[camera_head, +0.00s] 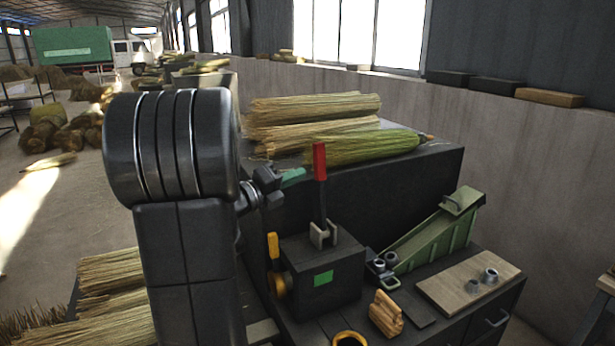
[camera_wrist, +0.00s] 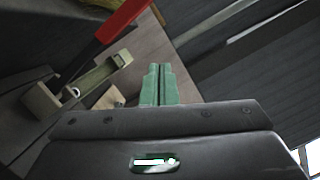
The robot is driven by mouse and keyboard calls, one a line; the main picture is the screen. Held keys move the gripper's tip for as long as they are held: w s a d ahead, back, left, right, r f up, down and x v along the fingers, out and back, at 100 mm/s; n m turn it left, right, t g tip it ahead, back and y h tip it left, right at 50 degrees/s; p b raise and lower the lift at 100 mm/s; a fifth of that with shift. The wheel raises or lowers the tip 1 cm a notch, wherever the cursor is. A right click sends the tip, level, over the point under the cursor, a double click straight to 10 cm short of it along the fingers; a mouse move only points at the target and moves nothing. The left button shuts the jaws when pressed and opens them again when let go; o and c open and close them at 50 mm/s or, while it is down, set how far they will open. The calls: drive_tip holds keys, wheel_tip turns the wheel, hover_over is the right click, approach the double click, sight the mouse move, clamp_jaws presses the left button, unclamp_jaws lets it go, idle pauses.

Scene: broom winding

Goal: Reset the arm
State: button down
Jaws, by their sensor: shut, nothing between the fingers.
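My gripper (camera_head: 294,177) shows in the head view as green fingers at the end of my dark arm, left of the red lever handle and above the black machine box. In the wrist view my gripper (camera_wrist: 158,86) has its two green fingers together, with nothing between them. The red-handled lever (camera_head: 320,165) stands upright from a bracket on the black box (camera_head: 330,280). In the wrist view the red handle (camera_wrist: 122,19) lies up and left of the fingers, apart from them. My arm hides part of the bench and floor in the head view.
Bundles of broom straw (camera_head: 312,108) lie on the dark raised surface behind the machine. A yellow handle (camera_head: 272,246) sticks up at the box's left. More straw (camera_head: 112,272) lies lower left.

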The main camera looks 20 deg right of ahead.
drive_tip(key=shift+s+a, duration=0.25)
drive_tip(key=shift+a, duration=0.3)
drive_tip(key=shift+d, duration=0.1)
